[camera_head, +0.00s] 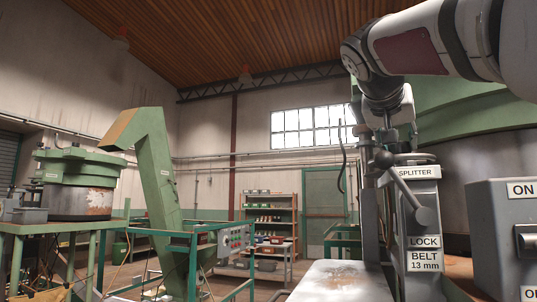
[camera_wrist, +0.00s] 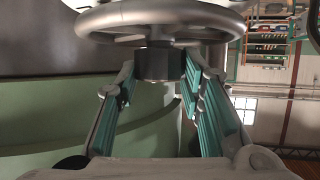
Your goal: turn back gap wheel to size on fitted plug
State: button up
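A round metal handwheel, which I take for the gap wheel (camera_wrist: 160,22), fills the top of the wrist view. A dark hub (camera_wrist: 160,64) sticks out from its middle towards my gripper (camera_wrist: 158,72). My gripper's two teal-padded fingers stand apart, with the hub between or just beyond their tips. I cannot tell whether they touch it. In the camera_head view my gripper (camera_head: 385,142) points down beside the splitter post (camera_head: 413,190), labelled SPLITTER, LOCK and BELT 13 mm.
A lever with a dark ball knob (camera_head: 425,216) slants down across the splitter post, close to my gripper. A grey switch box (camera_head: 497,240) marked ON stands at right. A pale belt surface (camera_head: 343,283) lies in front. A green elevator (camera_head: 158,185) stands further left.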

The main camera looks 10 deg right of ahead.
jog(key=shift+s+n+y, duration=0.1)
jog(key=shift+n+y, duration=0.2)
jog(key=shift+s+d+r+n+t+y+p, duration=0.1)
jog(key=shift+n+t+y+p, duration=0.3)
jog(key=shift+n+t+p, duration=0.25)
jog(key=n+t+y+p, duration=0.1)
jog(key=n+y+p, duration=0.1)
jog(key=n+t+y+p, duration=0.1)
jog(key=n+y+p, duration=0.1)
jog(key=shift+s+d+r+t+p, duration=0.1)
jog(key=shift+d+t+p, duration=0.1)
jog(key=shift+t+p, duration=0.1)
jog(key=shift+d+f+n+t+y+p, duration=0.1)
jog(key=shift+n+t+y+p, duration=0.2)
jog(key=shift+n+y, duration=0.65)
jog(key=shift+d+f+n+t+y+p, duration=0.1)
jog(key=shift+n+y+p, duration=0.3)
jog(key=shift+n+y, duration=0.5)
jog(key=shift+y, duration=0.45)
jog(key=o, duration=1.2)
jog(key=shift+c, duration=0.2)
jog(key=shift+h, duration=0.3)
